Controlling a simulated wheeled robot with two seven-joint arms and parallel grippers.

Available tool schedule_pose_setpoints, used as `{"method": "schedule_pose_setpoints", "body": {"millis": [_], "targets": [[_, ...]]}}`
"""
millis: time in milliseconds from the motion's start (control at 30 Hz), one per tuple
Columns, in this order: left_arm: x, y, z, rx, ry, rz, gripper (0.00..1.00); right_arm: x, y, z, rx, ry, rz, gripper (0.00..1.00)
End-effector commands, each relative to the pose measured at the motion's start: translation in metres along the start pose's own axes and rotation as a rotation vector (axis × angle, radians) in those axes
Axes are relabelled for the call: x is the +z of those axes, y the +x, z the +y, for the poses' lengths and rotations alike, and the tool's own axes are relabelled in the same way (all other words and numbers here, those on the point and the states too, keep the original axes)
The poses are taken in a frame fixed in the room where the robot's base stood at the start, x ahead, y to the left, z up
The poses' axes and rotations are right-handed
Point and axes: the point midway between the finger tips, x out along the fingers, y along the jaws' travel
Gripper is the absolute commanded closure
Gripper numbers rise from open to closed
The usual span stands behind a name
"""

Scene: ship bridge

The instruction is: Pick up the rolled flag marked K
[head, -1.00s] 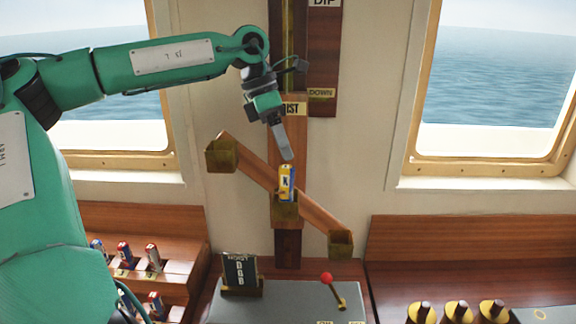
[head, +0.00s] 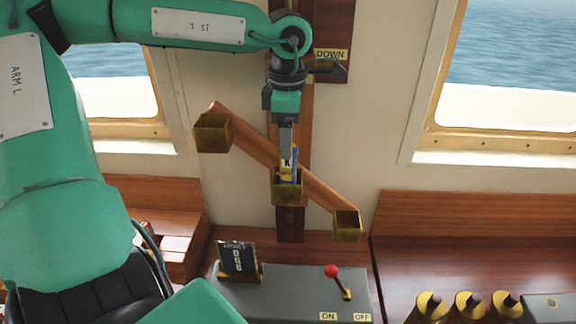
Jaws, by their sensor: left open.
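The rolled flag (head: 295,162), with blue and yellow showing, stands upright in the middle brass cup (head: 287,190) on the slanted wooden arm. Its K mark is hidden now; the earlier head view shows a letter on it that looks like K. My left gripper (head: 288,160) points straight down over this cup, its fingers at the flag and covering part of it. It is open, and the flag still sits in the cup. I cannot tell whether a finger touches the flag. My right gripper is not in view.
The slanted arm carries two empty-looking cups, upper left (head: 212,133) and lower right (head: 346,226). Below is a grey console (head: 300,290) with a red-knobbed lever (head: 332,271) and a small black board (head: 237,258). Several brass-collared pegs (head: 468,305) stand at lower right.

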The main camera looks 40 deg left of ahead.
Motion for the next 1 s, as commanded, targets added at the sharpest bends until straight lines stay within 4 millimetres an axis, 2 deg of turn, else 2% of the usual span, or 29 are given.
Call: {"method": "schedule_pose_setpoints", "body": {"millis": [167,300,500,800,1000], "targets": [[0.000,0.011,-0.002,-0.004,0.000,0.002,0.41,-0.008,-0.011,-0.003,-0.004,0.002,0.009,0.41],[0.001,0.028,-0.004,-0.004,-0.001,0.001,0.41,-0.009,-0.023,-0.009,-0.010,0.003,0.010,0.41],[0.001,0.049,-0.004,-0.001,-0.002,0.000,0.41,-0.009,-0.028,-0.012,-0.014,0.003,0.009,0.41],[0.001,0.053,-0.004,0.001,-0.003,-0.002,0.41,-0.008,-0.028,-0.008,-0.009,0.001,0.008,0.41],[0.001,0.053,-0.004,0.001,-0.002,-0.002,0.80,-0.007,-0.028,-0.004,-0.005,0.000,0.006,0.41]]}}
